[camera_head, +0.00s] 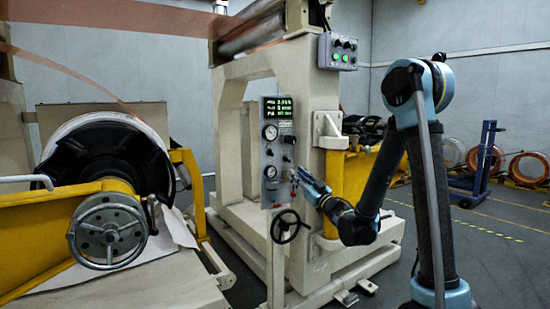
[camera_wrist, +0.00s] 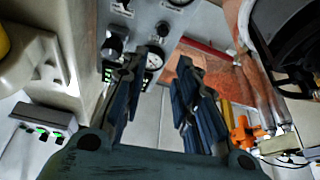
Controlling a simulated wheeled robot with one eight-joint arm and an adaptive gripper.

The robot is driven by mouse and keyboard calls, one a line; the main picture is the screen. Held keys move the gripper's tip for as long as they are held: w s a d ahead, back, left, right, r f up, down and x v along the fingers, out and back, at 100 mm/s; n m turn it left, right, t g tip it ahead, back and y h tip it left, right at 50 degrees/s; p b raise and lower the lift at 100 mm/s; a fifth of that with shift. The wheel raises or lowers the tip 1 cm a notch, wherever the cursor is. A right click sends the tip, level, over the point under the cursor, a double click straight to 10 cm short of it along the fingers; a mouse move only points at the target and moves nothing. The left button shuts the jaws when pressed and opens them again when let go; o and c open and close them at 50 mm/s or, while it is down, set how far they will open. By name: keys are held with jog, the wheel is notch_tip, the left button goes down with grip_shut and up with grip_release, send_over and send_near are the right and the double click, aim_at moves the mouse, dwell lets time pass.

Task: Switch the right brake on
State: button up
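The grey control panel (camera_head: 266,178) stands upright on the cream machine frame, with a green-lit display, two round gauges and several small knobs or switches. Its labels are too small to read, so I cannot tell which control is the right brake. My gripper (camera_head: 297,174) is in front of the panel's lower right part and hides some of it. In the wrist view my gripper (camera_wrist: 158,75) has its two dark blue fingers apart, with nothing between them. A black knob (camera_wrist: 163,29) shows just beyond the gap, and another black knob (camera_wrist: 112,45) is near the left finger. Contact cannot be told.
A button box (camera_head: 338,52) is mounted above on the frame. A handwheel (camera_head: 289,227) sits below the panel. A yellow arm (camera_head: 345,175) of the machine is right of the panel.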

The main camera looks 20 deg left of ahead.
aim_at(272, 153)
jog(key=x, duration=1.7)
jog(key=shift+a, duration=0.25)
jog(key=shift+r, duration=0.1)
grip_shut()
